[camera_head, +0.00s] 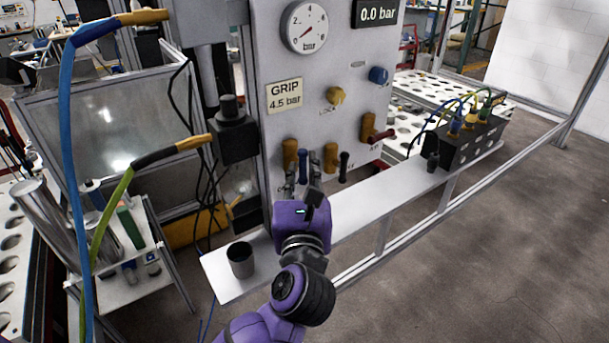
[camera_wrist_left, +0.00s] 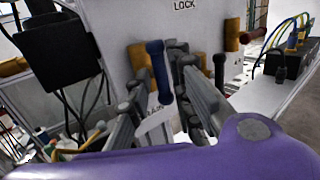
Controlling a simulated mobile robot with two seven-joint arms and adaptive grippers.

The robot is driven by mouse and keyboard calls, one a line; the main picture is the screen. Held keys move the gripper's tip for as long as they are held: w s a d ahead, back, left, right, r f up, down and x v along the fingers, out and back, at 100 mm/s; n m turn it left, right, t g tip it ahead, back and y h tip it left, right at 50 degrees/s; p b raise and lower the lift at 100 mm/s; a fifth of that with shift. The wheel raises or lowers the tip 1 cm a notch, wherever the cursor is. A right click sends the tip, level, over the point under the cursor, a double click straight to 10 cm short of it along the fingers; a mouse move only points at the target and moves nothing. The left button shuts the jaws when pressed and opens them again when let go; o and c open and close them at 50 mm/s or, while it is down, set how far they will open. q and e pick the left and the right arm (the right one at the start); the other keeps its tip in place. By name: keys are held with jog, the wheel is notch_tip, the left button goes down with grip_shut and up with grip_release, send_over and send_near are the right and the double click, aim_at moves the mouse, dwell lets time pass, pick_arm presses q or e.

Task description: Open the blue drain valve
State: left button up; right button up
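The blue drain valve handle (camera_head: 303,166) hangs down from its brass body on the grey panel, left of the other valves. In the left wrist view the blue handle (camera_wrist_left: 158,70) stands above a partly hidden label ending in "AIN". My left gripper (camera_head: 302,184) is at the panel just below the handle. In the left wrist view its fingers (camera_wrist_left: 168,92) are spread apart, with the handle showing between them. I cannot tell whether either finger touches it. My right gripper is in neither view.
A dark-handled valve (camera_head: 343,166) and a red-handled valve (camera_head: 382,135) sit to the right. The gauge (camera_head: 305,27) is above, beside a "0.0 bar" display (camera_head: 377,12). A dark cup (camera_head: 241,260) stands on the narrow shelf (camera_head: 365,208); a black connector box (camera_head: 463,145) is farther right.

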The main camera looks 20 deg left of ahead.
pick_arm(q)
jog(key=shift+o, duration=1)
jog(key=shift+a, duration=0.1)
jog(key=shift+s, duration=0.1)
jog(key=v, duration=1.1)
jog(key=shift+s+d, duration=0.25)
jog(key=shift+s, duration=0.15)
jog(key=shift+f, duration=0.1)
